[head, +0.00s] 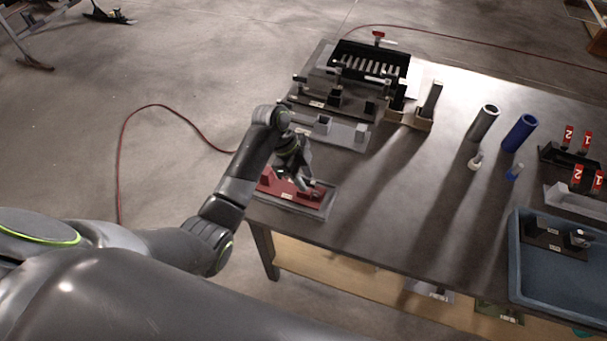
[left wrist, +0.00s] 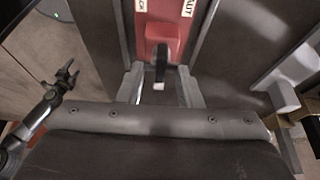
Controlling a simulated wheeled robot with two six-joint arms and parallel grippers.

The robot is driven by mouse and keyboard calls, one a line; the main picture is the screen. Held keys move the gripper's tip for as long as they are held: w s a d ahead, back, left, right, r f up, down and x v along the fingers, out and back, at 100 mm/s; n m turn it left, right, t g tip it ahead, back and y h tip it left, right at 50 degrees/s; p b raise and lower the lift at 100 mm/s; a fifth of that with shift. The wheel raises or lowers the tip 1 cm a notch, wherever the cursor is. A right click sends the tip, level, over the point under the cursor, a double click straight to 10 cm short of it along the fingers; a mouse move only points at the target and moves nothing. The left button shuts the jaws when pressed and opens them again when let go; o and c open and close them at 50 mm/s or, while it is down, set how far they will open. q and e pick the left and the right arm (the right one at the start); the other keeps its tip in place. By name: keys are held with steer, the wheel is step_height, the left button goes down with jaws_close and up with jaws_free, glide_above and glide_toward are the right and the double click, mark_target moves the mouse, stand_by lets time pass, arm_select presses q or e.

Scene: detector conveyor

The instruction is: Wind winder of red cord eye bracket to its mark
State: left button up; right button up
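The red cord eye bracket (head: 273,183) sits on a grey base plate (head: 323,211) at the table's near left corner. My left gripper (head: 313,190) is low over its right end. In the left wrist view the red body (left wrist: 160,32) carries two white labels, partly cut off, reading "CK" and "AUT". A black winder handle (left wrist: 161,66) with a pale end points down between the fingers of my left gripper (left wrist: 160,85). The fingers stand apart with gaps on both sides of it. My right gripper (left wrist: 70,74) shows at the left of the wrist view, its fingers apart and empty.
A grey bracket (head: 339,133) stands just behind the red one. Beyond are a black rack (head: 372,59) and a cardboard stand (head: 408,121). Grey and blue tubes (head: 520,133) stand mid-table; a blue tray (head: 550,285) is at right. The table's front middle is clear.

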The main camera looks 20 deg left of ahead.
arm_select(q)
steer(key=shift+f, duration=0.1)
jaws_close()
stand_by(0.4)
steer(key=shift+m, duration=0.4)
steer(key=m+g, duration=0.1)
steer(key=m, duration=0.2)
steer(key=m+g+y+b, duration=0.1)
steer(key=m, duration=0.2)
steer(key=shift+w+d+g, duration=0.15)
steer(key=shift+w+g, duration=0.05)
steer(key=shift+g, duration=0.1)
steer(key=shift+m+g+y, duration=0.3)
steer(key=shift+m+y, duration=0.1)
steer(key=shift+m, duration=1)
steer(key=shift+w+d+m+g+y+p, duration=0.15)
steer(key=shift+m+y+p, duration=0.25)
steer(key=shift+m, duration=0.7)
steer(key=shift+s+a+m+g+y+p, duration=0.1)
steer(key=shift+m+g+y+p, duration=0.25)
steer(key=shift+m, duration=0.75)
stand_by(2.2)
